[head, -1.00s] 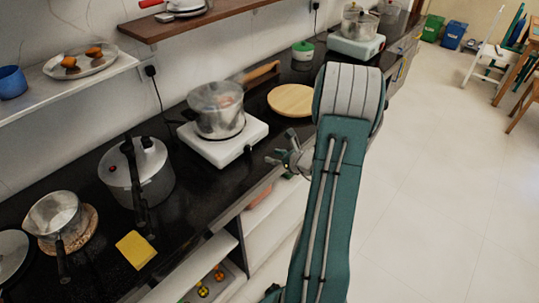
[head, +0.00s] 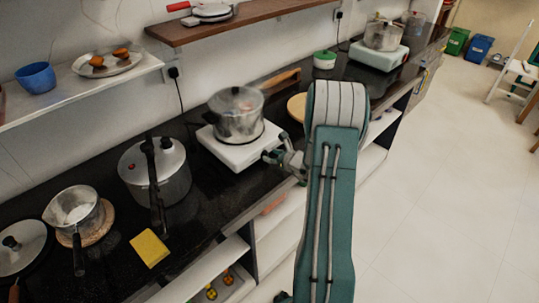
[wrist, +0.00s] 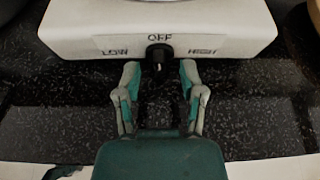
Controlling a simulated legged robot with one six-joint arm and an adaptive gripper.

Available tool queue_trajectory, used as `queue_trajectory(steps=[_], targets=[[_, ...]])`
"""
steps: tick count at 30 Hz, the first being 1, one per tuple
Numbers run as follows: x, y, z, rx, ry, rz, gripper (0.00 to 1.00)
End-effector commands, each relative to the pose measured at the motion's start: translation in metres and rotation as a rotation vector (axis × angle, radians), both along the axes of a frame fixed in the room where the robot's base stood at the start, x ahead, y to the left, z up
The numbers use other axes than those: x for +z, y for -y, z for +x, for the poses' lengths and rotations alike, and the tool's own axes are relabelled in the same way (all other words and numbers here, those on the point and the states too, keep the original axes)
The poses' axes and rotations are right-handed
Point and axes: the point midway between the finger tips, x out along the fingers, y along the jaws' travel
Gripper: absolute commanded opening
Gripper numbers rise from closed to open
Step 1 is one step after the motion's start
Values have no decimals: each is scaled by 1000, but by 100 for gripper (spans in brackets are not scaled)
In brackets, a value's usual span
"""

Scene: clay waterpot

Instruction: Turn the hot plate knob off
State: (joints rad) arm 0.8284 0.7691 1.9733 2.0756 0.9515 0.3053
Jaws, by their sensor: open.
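The white hot plate (head: 236,153) stands on the black counter with a lidded metal pot (head: 238,115) on it. In the wrist view the hot plate's front (wrist: 85,30) shows LOW at left, OFF above the knob and HIGH at right. The black knob (wrist: 158,55) sits in the middle of this front; its setting is too dark to tell. My gripper (wrist: 160,75) is open, with its two fingers just short of the knob, one to each side, and nothing between them. In the head view my gripper (head: 274,156) is at the hot plate's front, and the knob is not distinguishable there.
A pressure cooker (head: 172,187), a saucepan (head: 72,207) and a yellow cloth (head: 149,249) are left of the hot plate. A round wooden board (head: 297,104) is to the right, partly behind my arm.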

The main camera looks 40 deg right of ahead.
Motion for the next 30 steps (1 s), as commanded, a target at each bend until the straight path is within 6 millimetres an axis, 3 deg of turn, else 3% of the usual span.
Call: queue_trajectory(steps=[5,13,14,17,30], targets=[[-6,-1,14,0,-1,1,51],[-7,-1,16,-1,0,1,51],[-7,-1,16,-1,0,1,47],[-7,-1,16,-1,0,1,2],[-6,1,16,-1,-3,47,0]])
